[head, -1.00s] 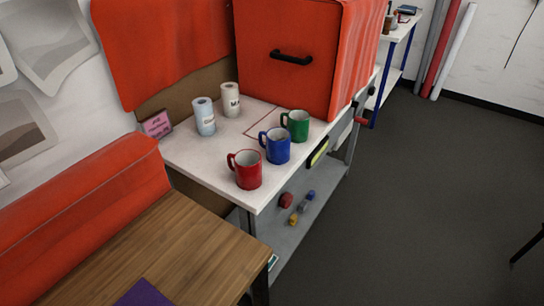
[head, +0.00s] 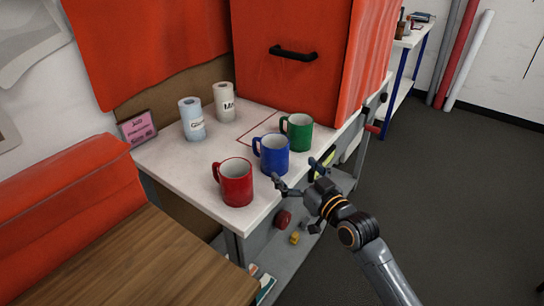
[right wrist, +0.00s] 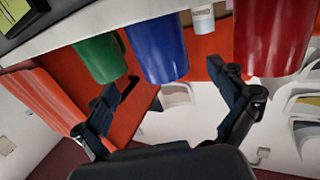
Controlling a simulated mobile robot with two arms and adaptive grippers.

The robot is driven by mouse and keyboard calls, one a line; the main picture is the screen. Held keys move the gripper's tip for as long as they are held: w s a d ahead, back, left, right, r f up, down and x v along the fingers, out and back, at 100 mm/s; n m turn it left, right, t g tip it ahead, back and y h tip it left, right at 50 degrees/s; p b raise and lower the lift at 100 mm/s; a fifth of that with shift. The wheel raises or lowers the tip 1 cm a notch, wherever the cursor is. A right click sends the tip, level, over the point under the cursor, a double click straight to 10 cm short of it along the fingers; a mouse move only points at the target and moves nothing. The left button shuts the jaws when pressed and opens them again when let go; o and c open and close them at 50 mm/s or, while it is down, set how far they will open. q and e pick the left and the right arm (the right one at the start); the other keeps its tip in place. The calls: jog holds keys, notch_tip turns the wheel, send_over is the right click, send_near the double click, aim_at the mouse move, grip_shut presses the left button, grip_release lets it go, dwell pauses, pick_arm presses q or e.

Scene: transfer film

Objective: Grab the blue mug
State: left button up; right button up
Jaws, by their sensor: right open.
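The blue mug (head: 273,155) stands upright on the white table (head: 180,165), between the red mug (head: 236,183) and the green mug (head: 298,132). Its handle points left in the head view. My right gripper (head: 300,176) is open and empty, at the table's front edge just right of the blue mug. In the right wrist view the blue mug (right wrist: 157,45) shows ahead between the spread fingers of my gripper (right wrist: 172,88), with the green mug (right wrist: 100,58) to the left and the red mug (right wrist: 272,38) to the right. My left gripper is not in view.
Two paper-like rolls, one bluish (head: 192,120) and one white (head: 224,102), stand behind the mugs. A large red cabinet (head: 290,85) with a black handle rises at the back. A wooden table (head: 165,260) is at the lower left. Open floor lies to the right.

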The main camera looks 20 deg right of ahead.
aim_at(282, 159)
jog(key=x, duration=0.5)
jog(key=p+x, duration=0.1)
jog(key=x, duration=0.4)
jog(key=shift+a+f, duration=0.15)
jog(key=c, duration=1.3)
jog(key=shift+c, duration=1.3)
jog(key=shift+r, duration=0.2)
